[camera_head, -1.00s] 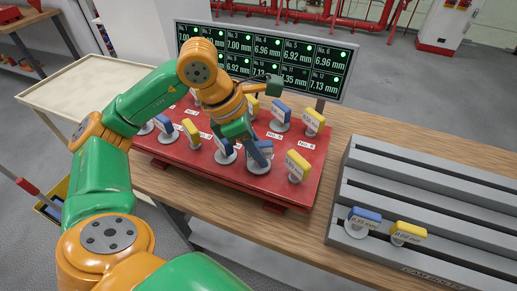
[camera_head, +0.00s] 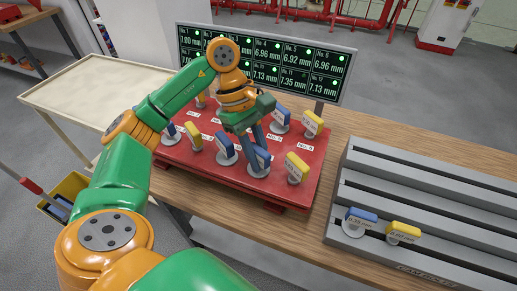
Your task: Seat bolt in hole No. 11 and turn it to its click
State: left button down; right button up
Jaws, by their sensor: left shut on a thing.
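My left gripper (camera_head: 258,139) reaches down over the front of the red board (camera_head: 215,170). It is shut on a blue-handled bolt (camera_head: 261,157) in the front row, second from the right end. The bolt's pale round base (camera_head: 257,170) shows at the board's surface; I cannot tell how deep it sits. The hole under it is hidden, and its number label is not readable. A yellow bolt (camera_head: 297,168) stands to its right and a blue one (camera_head: 227,147) to its left. The display (camera_head: 265,60) reads 7.35 mm for No. 11. My right gripper is not in view.
A grey slotted rack (camera_head: 430,195) stands at the right of the wooden table, with a blue piece (camera_head: 361,216) and a yellow piece (camera_head: 403,231) in its front. More blue and yellow bolts stand in the board's back row. A cream cart (camera_head: 75,85) is at the left.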

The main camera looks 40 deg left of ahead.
pick_arm(q)
jog(key=c, duration=1.1)
grip_release()
jog(key=shift+m+g, duration=0.4)
jog(key=shift+m, duration=0.5)
jog(key=o, duration=0.5)
jog(key=shift+w, duration=0.15)
jog(key=shift+c, duration=0.2)
jog(key=shift+r, duration=0.1)
notch_tip(320, 180, up, 9)
jog(key=p, duration=0.7)
jog(key=shift+r+p, duration=0.15)
jog(key=shift+p, duration=0.2)
jog(key=shift+f+b, duration=0.25)
jog(key=shift+b, duration=0.05)
